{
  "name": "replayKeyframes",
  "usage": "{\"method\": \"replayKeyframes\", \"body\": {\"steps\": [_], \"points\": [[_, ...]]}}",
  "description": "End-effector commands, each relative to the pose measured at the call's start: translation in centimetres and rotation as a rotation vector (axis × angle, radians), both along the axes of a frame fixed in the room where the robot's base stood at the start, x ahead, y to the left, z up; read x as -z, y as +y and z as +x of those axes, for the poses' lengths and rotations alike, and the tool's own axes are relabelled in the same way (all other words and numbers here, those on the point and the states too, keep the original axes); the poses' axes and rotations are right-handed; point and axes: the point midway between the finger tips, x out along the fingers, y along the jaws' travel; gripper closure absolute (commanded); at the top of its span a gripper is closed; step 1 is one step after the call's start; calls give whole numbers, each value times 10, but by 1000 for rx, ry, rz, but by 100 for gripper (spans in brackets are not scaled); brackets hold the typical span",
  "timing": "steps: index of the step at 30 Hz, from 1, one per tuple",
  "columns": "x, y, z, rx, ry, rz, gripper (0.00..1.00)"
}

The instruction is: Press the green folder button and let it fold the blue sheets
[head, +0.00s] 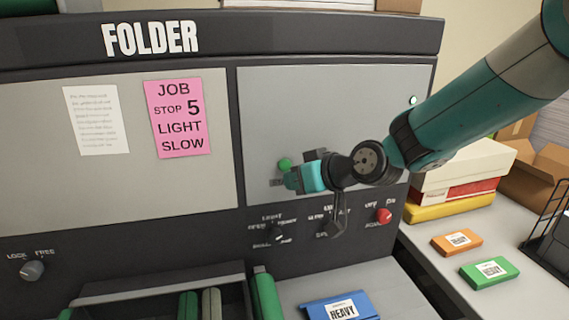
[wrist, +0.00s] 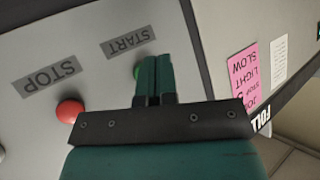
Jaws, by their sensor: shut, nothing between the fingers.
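The folder (head: 340,90) is a dark machine with grey panels. Its green button (head: 285,164) is on the right panel, partly covered by my gripper (head: 290,181). A blue stack (head: 340,306) marked HEAVY lies on the front ledge at the bottom.
A red button (wrist: 70,110) with a STOP label (wrist: 50,80) is beside my gripper. A red knob (head: 384,215) and a LOCK/FREE knob (head: 32,270) are below. A pink note (head: 179,118) reads "JOB STOP 5 LIGHT SLOW". Orange (head: 458,242) and green (head: 489,272) packs lie right.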

Motion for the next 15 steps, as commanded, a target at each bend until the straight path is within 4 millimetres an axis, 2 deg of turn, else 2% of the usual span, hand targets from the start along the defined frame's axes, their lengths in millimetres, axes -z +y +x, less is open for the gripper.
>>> {"method": "replayKeyframes", "body": {"steps": [6, 15], "points": [[0, 3, 12, 0, -1, -1, 100], [0, 3, 12, 0, 0, 0, 100]]}}
